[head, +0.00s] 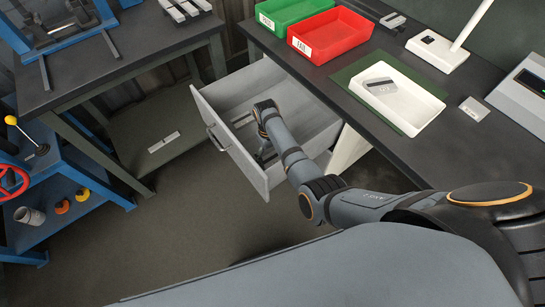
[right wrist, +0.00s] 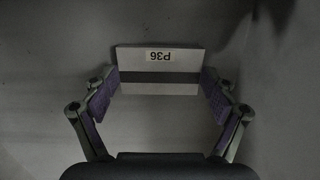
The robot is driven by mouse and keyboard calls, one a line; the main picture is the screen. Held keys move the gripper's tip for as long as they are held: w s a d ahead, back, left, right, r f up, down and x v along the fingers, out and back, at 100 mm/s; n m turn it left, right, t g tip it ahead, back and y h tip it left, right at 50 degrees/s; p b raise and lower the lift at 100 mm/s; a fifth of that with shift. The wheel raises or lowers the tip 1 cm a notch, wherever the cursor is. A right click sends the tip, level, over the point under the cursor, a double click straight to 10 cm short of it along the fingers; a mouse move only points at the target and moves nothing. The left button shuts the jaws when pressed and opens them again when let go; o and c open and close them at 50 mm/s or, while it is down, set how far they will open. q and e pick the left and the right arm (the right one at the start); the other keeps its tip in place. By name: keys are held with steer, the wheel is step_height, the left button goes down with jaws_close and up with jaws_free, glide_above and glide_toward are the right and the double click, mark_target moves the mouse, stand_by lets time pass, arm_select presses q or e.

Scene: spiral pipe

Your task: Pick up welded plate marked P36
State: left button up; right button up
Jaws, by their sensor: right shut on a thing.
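The welded plate marked P36 (right wrist: 160,56) shows in the right wrist view as a pale block with a dark band across it; its label reads upside down. My right gripper (right wrist: 160,88) is shut on it, with a purple-padded finger at each end of the plate. In the head view my right arm reaches down into the open grey drawer (head: 240,170), and the right gripper (head: 265,152) is inside it, mostly hidden by the wrist. I cannot make out P36 in the head view. My left gripper is not in view.
Drawer walls surround my right gripper. On the dark desk above stand a green bin (head: 290,10), a red bin (head: 330,35), a white tray (head: 425,105) holding a plate (head: 380,86), a small plate (head: 474,108) and a lamp base (head: 437,50). A workbench (head: 100,70) stands left.

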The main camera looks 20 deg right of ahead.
mark_target(272, 157)
step_height(272, 157, up, 10)
steer(key=p, duration=0.2)
steer(key=shift+w+f, duration=0.1)
